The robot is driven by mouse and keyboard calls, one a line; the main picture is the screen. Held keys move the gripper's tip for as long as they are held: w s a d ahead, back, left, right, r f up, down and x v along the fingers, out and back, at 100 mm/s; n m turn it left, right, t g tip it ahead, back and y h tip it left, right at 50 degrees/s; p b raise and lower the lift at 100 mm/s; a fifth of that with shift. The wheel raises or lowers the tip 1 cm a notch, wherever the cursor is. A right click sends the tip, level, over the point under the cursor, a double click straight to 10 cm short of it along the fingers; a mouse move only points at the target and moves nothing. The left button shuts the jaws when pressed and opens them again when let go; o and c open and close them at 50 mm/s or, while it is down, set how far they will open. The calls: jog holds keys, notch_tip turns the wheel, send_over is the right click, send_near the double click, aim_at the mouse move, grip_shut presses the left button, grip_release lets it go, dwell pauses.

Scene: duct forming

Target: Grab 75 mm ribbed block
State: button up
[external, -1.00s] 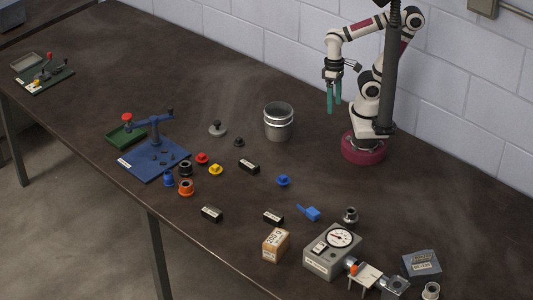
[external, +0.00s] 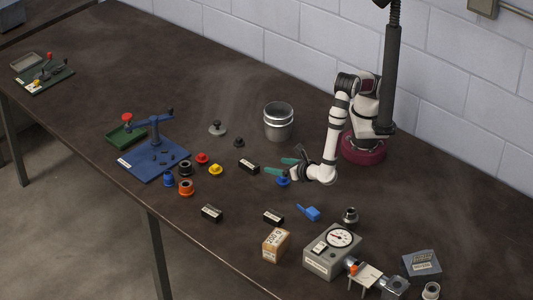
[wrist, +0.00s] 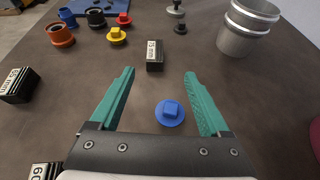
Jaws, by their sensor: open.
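The 75 mm block (wrist: 155,55) is a small black block with a white label, lying on the table ahead of my fingertips in the wrist view. In the external view this black block (external: 249,167) lies just left of my gripper. My gripper (external: 278,166) is open and low over the table, with its teal fingers pointing left toward the block. In the wrist view the two fingers of my gripper (wrist: 160,73) are spread wide with nothing gripped. A blue flanged cap (wrist: 170,113) lies on the table beneath and between the fingers.
Two other black labelled blocks (external: 212,213) (external: 273,217) lie nearer the front edge. Red (external: 202,158) and yellow (external: 216,169) caps lie left of the block. A metal canister (external: 279,122) stands behind it. A blue fixture (external: 153,166) stands further left.

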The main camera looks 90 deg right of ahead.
aim_at(250, 164)
jog(key=shift+n+t, duration=0.3)
jog(key=shift+n, duration=0.1)
jog(key=x, duration=1)
jog(key=f+x, duration=0.1)
jog(key=x, duration=0.4)
jog(key=shift+w+a+f, duration=0.1)
jog(key=shift+w+a, duration=0.1)
jog(key=shift+w, duration=0.05)
grip_shut()
